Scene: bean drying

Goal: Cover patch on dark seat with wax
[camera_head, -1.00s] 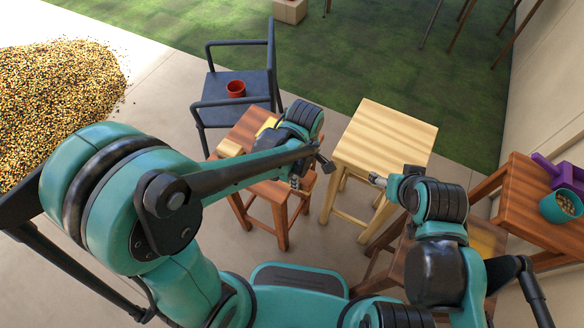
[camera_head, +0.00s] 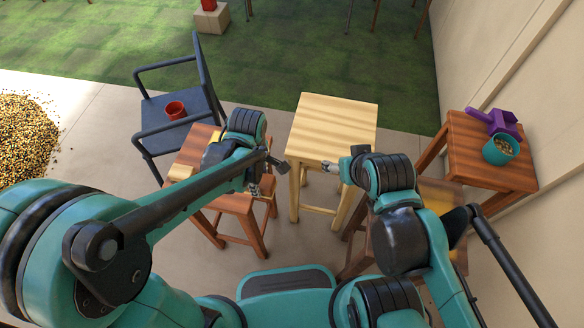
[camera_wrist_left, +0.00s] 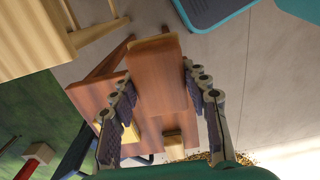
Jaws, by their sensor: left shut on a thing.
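My left gripper (camera_head: 262,187) is over the near right part of a reddish-brown stool (camera_head: 228,203). In the left wrist view its two fingers (camera_wrist_left: 165,92) are shut on a reddish-brown block (camera_wrist_left: 160,75) with a tan end. I cannot tell whether this block is the wax. The stool seat below it (camera_wrist_left: 150,132) bears a yellow piece (camera_wrist_left: 129,136) and a tan block (camera_wrist_left: 172,141). My right gripper (camera_head: 333,167) is beside the pale stool; its fingers are too small to judge. Another brown stool with a yellowish patch (camera_head: 440,194) is partly hidden by my right arm.
The pale stool (camera_head: 335,125) has a bare seat. A dark chair (camera_head: 190,100) with a red pot (camera_head: 175,110) stands behind the reddish stool. At right, a table (camera_head: 470,150) bears a purple object (camera_head: 497,120) and a teal pot (camera_head: 501,150). Beans (camera_head: 25,135) lie at left.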

